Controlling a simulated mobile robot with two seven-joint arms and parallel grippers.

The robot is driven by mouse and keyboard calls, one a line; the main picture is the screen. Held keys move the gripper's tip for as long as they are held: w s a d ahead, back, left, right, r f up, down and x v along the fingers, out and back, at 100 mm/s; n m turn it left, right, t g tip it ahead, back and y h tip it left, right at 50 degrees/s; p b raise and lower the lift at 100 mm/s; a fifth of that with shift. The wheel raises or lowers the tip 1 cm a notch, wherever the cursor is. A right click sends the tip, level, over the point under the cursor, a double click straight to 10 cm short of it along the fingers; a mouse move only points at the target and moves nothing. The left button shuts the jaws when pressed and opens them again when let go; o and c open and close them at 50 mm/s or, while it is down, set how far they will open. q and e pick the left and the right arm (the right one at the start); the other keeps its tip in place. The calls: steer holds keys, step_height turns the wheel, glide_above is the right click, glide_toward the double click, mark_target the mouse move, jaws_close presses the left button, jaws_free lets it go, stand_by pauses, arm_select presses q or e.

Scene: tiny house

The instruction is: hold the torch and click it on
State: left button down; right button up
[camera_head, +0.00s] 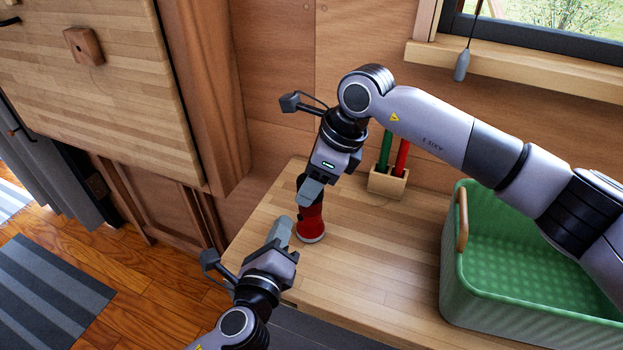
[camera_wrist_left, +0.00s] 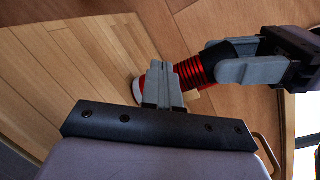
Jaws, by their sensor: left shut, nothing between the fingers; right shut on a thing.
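The red torch (camera_head: 311,222) stands near the left end of the wooden counter, its pale-rimmed end down. My right gripper (camera_head: 309,197) is shut on the torch's upper part from above. My left gripper (camera_head: 280,228) is shut and empty, its fingertips just left of the torch. In the left wrist view, the closed left fingers (camera_wrist_left: 162,84) overlap the ribbed red torch (camera_wrist_left: 195,70), and the right gripper (camera_wrist_left: 240,65) grips it at the right. I cannot tell whether the left fingertips touch it. The torch's switch is not visible.
A wooden holder (camera_head: 387,183) with green and red sticks stands behind the torch. A green basket (camera_head: 452,275) with a wooden handle takes up the right of the counter (camera_head: 365,265). The counter between torch and basket is clear. A pull cord weight (camera_head: 462,66) hangs by the window.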

arm_select(q)
steer(key=shift+d, duration=0.1)
steer(key=shift+w+d, duration=0.25)
steer(key=shift+d, duration=0.05)
steer(key=shift+w+d, duration=0.1)
steer(key=shift+d, duration=0.05)
stand_by(0.4)
steer(key=shift+s+a, duration=0.4)
steer(key=shift+a, duration=0.15)
steer(key=shift+s+a, duration=0.55)
steer(key=shift+a, duration=0.3)
steer(key=shift+s+a, duration=0.5)
steer(key=shift+a, duration=0.35)
steer(key=shift+s+a, duration=0.55)
steer(key=shift+a, duration=0.3)
